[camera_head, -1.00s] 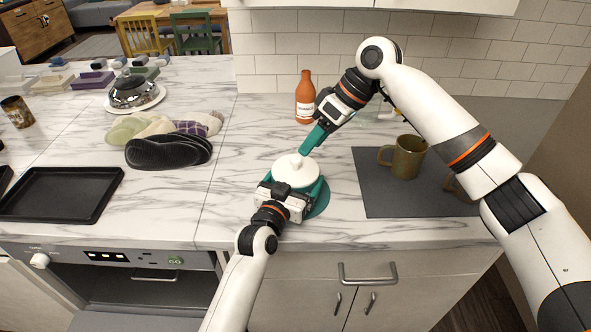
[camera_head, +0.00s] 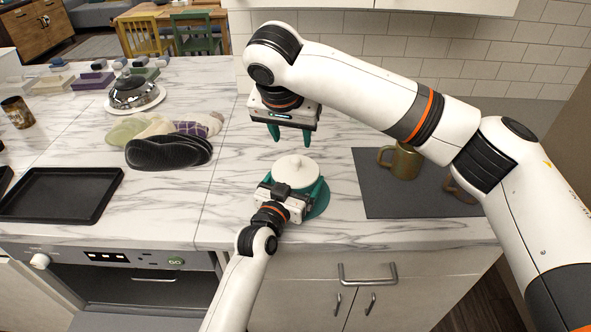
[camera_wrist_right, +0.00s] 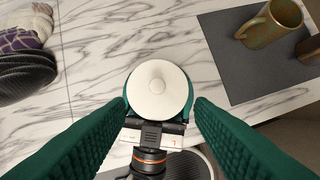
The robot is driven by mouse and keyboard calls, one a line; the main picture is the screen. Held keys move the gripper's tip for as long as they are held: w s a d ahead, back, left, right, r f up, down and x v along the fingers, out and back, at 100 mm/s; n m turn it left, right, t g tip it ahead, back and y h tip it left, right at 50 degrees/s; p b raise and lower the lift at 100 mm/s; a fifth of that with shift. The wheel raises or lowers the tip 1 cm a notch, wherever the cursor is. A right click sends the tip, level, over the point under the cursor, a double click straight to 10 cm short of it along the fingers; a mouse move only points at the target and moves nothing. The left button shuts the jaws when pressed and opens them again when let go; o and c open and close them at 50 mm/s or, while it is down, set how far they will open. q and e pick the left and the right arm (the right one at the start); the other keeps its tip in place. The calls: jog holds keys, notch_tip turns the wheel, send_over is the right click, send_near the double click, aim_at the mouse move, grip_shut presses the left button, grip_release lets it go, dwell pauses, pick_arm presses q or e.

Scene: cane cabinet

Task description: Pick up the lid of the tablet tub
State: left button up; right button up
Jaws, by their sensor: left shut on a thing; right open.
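The tablet tub's round white lid (camera_head: 297,172), with a small knob in its middle, sits level on top of the tub. It also shows in the right wrist view (camera_wrist_right: 157,92). The tub's body is mostly hidden below the lid and between the fingers. My left gripper (camera_head: 294,187) is shut around the tub from the front, its green fingers on either side. My right gripper (camera_head: 290,138) is open and empty, pointing down above and slightly behind the lid, apart from it.
A dark grey mat (camera_head: 385,201) with a brown-gold mug (camera_head: 401,161) and another mug lies to the right. A black oven mitt (camera_head: 168,152), a black tray (camera_head: 58,194) and a silver dome (camera_head: 133,91) on a plate are to the left. Marble counter around the tub is clear.

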aim_at(296, 159)
jog(key=x, duration=0.9)
jog(key=shift+w+a+f, duration=0.1)
jog(key=shift+w+f, duration=0.15)
jog(key=shift+f, duration=0.05)
grip_shut()
notch_tip(296, 159, up, 10)
dwell(0.4)
